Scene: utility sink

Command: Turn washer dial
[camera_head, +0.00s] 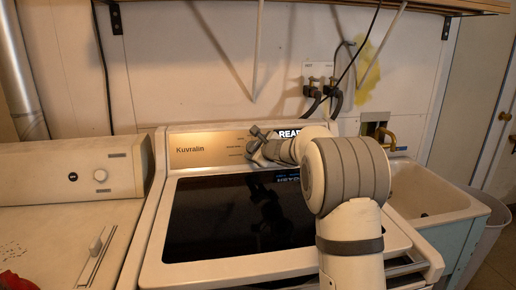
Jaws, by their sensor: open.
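The washer (222,262) stands in the middle with a dark glass lid. Its back panel (205,149) is brass-coloured and reads "Kuvralin". A lit display (289,133) reads "READ", its right end cut off by my arm. My gripper (254,142) is open, at the middle of the panel, left of and slightly below the display. I cannot tell whether it touches the panel. No dial can be made out on this panel; my gripper and arm cover part of it.
A second white machine (70,215) stands at left, with a round knob (100,175) on its panel. A utility sink (425,190) with a brass tap (387,137) is at right. Hoses and valves (318,88) are on the wall behind. A shelf (300,4) runs overhead.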

